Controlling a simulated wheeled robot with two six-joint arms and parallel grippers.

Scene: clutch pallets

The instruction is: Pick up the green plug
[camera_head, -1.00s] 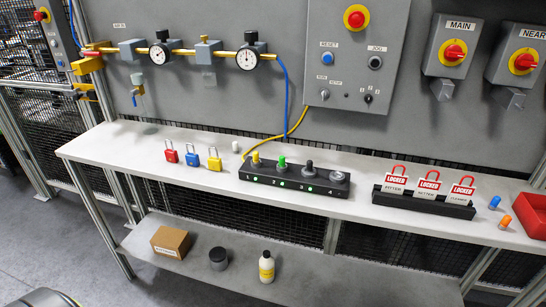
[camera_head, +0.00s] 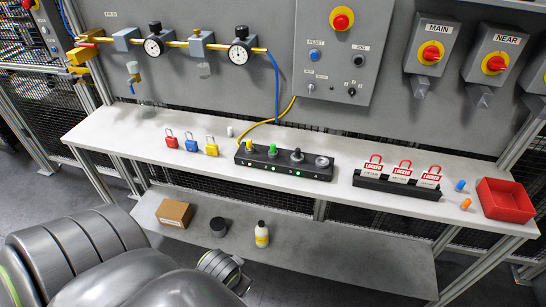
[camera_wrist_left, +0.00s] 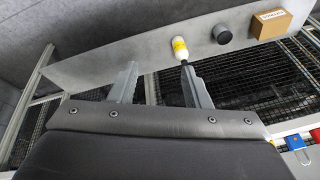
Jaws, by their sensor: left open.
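The green plug (camera_head: 272,149) stands upright in the second position of a black block (camera_head: 283,163) on the white bench, between a yellow plug (camera_head: 249,147) and a dark plug (camera_head: 297,154). My left arm comes in at the lower left of the head view, in front of the bench. My left gripper shows in the left wrist view (camera_wrist_left: 158,85) with its two fingers apart and nothing between them. It is away from the green plug, which is not visible in that view. My right gripper is in neither view.
The bench (camera_head: 330,166) also holds several padlocks (camera_head: 191,145), a rack (camera_head: 395,187) of red-and-white lockout tags, blue and orange plugs and a red bin (camera_head: 505,200). A box (camera_head: 174,213), dark jar and white bottle (camera_head: 261,234) stand on the lower shelf. Gauges and switches line the wall.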

